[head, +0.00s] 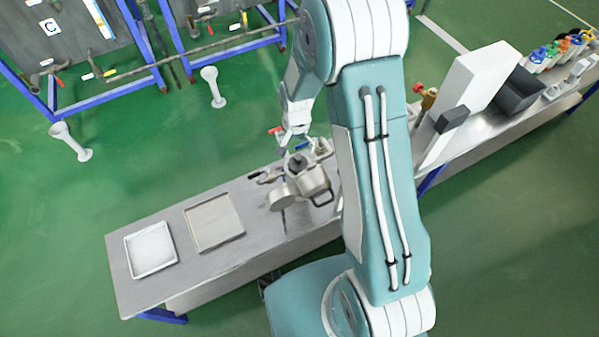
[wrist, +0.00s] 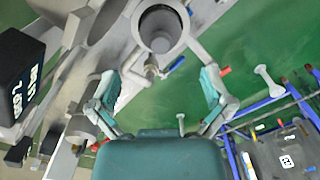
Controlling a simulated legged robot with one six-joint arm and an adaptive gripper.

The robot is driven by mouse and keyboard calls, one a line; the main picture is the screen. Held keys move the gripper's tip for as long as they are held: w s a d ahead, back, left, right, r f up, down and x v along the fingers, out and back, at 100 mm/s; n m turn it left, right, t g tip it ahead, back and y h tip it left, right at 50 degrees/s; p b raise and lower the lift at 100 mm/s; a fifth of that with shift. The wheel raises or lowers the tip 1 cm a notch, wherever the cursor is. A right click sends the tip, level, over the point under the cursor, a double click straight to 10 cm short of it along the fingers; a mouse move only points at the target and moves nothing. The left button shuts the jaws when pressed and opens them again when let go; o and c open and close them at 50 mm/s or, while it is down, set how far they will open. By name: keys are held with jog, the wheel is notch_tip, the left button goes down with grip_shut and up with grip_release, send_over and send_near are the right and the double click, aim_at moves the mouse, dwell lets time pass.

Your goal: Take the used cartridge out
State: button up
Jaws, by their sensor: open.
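My gripper (wrist: 158,75) is open and empty; its two teal and grey fingers are spread wide in the wrist view. In the head view my gripper (head: 293,138) hangs above the far side of the bench, just behind the metal housing (head: 309,181). In the wrist view the open round housing (wrist: 143,24) lies ahead of the fingers, near the top edge. A grey cylindrical piece, seemingly the cartridge (wrist: 160,30), sits inside its mouth; the fingers are apart from it. A round metal lid (head: 281,200) shows at the housing's left side in the head view.
Two shallow trays, one whitish (head: 151,248) and one grey (head: 214,222), lie on the left of the bench (head: 130,285). A valve with a blue handle (wrist: 174,65) is below the housing. A black display box (wrist: 22,80) stands at left. Blue-framed panels are behind.

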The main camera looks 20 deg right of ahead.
aim_at(298, 162)
jog(key=f, duration=0.2)
jog(key=a+f, duration=0.1)
jog(key=f, duration=0.1)
jog(key=shift+f, duration=0.1)
jog(key=f, duration=0.2)
jog(key=d+f, duration=0.1)
jog(key=w+d+f, duration=0.1)
jog(key=f, duration=0.1)
jog(key=shift+f, duration=0.3)
jog(key=shift+a+f, duration=0.25)
jog(key=shift+f, duration=0.1)
jog(key=shift+d, duration=0.1)
jog(key=c, duration=1)
